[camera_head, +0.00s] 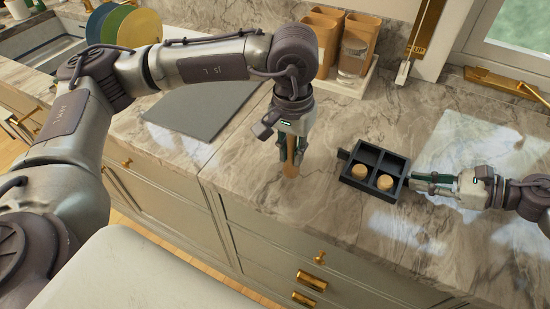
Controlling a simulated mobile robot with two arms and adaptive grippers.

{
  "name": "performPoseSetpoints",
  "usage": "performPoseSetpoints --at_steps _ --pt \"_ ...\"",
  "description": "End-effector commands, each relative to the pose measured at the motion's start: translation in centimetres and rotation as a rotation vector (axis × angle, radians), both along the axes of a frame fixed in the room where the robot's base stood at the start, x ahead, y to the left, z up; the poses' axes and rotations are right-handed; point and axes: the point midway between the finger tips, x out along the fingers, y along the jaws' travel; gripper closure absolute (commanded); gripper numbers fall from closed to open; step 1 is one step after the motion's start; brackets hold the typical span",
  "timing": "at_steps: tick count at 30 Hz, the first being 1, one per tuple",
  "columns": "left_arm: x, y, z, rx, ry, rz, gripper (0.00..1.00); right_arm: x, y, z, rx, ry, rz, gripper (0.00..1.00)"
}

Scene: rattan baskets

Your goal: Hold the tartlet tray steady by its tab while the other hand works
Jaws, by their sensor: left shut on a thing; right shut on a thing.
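The dark tartlet tray (372,173) lies on the marble counter, with compartments. Two round tan tartlets sit in it, one in the near left compartment (360,171) and one in the near right (385,184). The two far compartments look empty. A dark tab (343,154) sticks out at the tray's left end. My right gripper (413,182) is shut at the tray's right end; its fingers hide what they grip there. My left gripper (291,152) points down, left of the tray, shut on a wooden tool (290,170) whose lower end shows below the fingers.
A grey board (196,108) lies on the counter at left. Wooden canisters and a glass jar (355,52) stand in a white tray against the back wall. Colored plates (138,28) stand by the sink. The counter in front of the tartlet tray is clear.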

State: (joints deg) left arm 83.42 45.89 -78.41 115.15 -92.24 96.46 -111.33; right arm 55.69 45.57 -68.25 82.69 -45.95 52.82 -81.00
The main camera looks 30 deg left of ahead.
Motion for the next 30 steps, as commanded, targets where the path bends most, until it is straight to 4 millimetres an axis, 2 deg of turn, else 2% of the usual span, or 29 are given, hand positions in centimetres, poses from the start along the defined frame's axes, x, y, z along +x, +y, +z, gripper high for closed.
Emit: performPoseSetpoints --at_steps 1,6,9,13,20,30 --pt "1.3 -1.6 0.8 -0.014 -0.012 -0.004 1.00 0.0 0.0 0.1 0.002 -0.001 0.000 1.00" --pt "5.1 -6.7 3.3 -0.057 -0.041 -0.005 1.00 0.0 0.0 0.1 0.002 -0.001 0.000 1.00" --pt "6.5 -9.4 4.5 -0.080 -0.047 -0.004 1.00 0.0 0.0 0.1 0.002 0.000 0.000 1.00" --pt "7.6 -11.7 5.6 -0.101 -0.049 -0.004 1.00 0.0 0.0 0.1 0.001 0.000 0.000 1.00" --pt "7.9 -12.6 5.6 -0.108 -0.048 -0.002 1.00 0.0 0.0 0.1 0.002 0.000 0.000 1.00" --pt "7.9 -12.5 2.6 -0.107 -0.047 -0.001 1.00 0.0 0.1 0.1 0.002 0.000 0.001 1.00"
